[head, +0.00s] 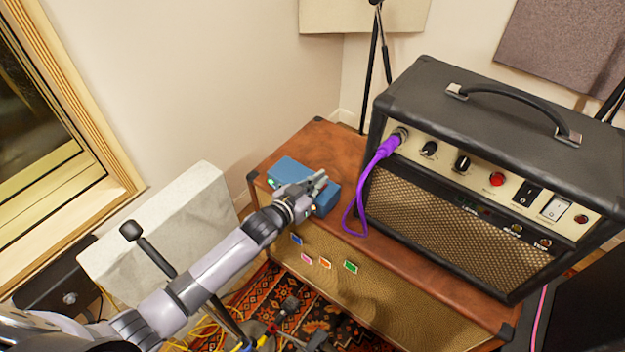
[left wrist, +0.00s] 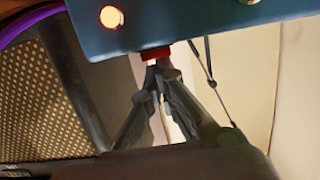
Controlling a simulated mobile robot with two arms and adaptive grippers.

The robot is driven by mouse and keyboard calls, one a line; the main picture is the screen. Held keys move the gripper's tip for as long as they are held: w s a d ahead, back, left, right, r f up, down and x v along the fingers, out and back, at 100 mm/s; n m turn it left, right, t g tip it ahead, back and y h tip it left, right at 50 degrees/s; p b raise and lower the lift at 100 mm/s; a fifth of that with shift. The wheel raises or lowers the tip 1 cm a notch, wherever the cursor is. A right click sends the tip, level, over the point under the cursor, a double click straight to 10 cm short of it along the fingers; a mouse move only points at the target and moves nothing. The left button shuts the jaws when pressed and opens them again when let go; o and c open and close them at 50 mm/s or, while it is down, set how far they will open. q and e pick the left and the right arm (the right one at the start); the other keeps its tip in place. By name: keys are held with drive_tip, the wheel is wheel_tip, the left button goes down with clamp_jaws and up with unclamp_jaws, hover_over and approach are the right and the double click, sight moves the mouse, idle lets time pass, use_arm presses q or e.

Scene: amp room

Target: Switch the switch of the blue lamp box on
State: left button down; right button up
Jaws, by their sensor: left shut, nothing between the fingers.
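The blue lamp box (head: 287,169) sits on the brown cabinet left of the black amplifier, with a small green light on its left part. My left gripper (head: 318,180) is shut at the box and covers part of its front and right side. In the left wrist view the blue box (left wrist: 180,22) fills the top, with a lit orange lamp (left wrist: 111,17). The fingers of my left gripper (left wrist: 158,73) are together, at or very close to a red switch (left wrist: 155,53) on the box edge. I cannot tell if they touch it. My right gripper is not in view.
The black amplifier (head: 480,130) stands on the brown cabinet (head: 320,142), right of the box. A purple cable (head: 366,172) hangs from its jack near the box. A pale panel (head: 165,225) stands at the left. Cables lie on the rug.

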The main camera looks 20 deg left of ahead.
use_arm(q)
drive_tip(key=r+p, duration=0.2)
drive_tip(key=r, duration=0.1)
drive_tip(key=r+p, duration=0.1)
drive_tip(key=shift+w+d+r, duration=0.1)
drive_tip(key=shift+w+r, duration=0.05)
drive_tip(key=shift+w, duration=0.1)
drive_tip(key=r+v, duration=0.1)
drive_tip(key=v, duration=0.9)
drive_tip(key=shift+w, duration=0.2)
